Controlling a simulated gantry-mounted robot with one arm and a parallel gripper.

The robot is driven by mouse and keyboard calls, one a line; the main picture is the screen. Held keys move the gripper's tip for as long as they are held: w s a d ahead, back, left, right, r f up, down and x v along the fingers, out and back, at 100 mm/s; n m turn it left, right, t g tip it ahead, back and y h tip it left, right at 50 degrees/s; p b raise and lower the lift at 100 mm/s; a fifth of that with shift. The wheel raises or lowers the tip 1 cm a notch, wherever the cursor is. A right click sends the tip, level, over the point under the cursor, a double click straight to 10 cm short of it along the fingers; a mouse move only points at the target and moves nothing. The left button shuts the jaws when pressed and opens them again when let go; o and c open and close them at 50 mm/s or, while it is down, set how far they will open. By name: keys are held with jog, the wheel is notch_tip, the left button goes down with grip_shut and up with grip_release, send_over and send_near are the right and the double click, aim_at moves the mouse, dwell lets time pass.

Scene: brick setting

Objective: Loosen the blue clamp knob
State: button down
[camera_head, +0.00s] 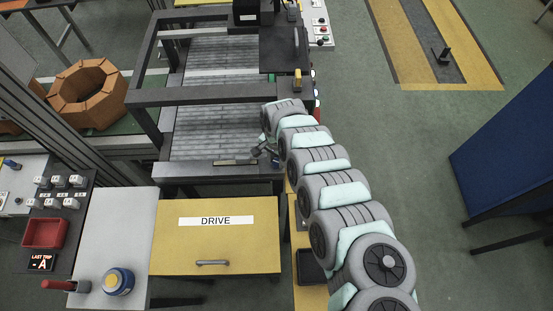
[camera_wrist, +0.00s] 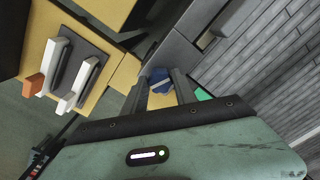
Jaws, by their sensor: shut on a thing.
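The blue clamp knob (camera_wrist: 159,76) shows in the wrist view between the tips of my gripper (camera_wrist: 161,90), whose two dark fingers are closed around it. Part of the knob is hidden by the fingers. In the head view my gripper (camera_head: 264,149) is at the front right corner of the dark conveyor frame (camera_head: 215,170). A small blue patch, likely the knob (camera_head: 275,164), shows just beside it, too small to read its turn.
A yellow cover marked DRIVE (camera_head: 215,239) stands in front of the conveyor. In the wrist view, pale levers (camera_wrist: 84,84) rise from a dark plate on a yellow surface near my gripper. A brick ring (camera_head: 88,89) lies at left. Floor at right is open before a blue panel (camera_head: 510,150).

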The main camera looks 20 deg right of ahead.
jog(key=n, duration=0.2)
jog(key=shift+n+p, duration=0.3)
jog(key=shift+p, duration=0.05)
jog(key=n, duration=0.3)
jog(key=shift+n, duration=0.3)
jog(key=n, duration=0.5)
jog(key=shift+d, duration=0.1)
jog(key=n, duration=0.5)
jog(key=shift+n, duration=0.4)
jog(key=n, duration=0.5)
jog(key=c, duration=1)
grip_release()
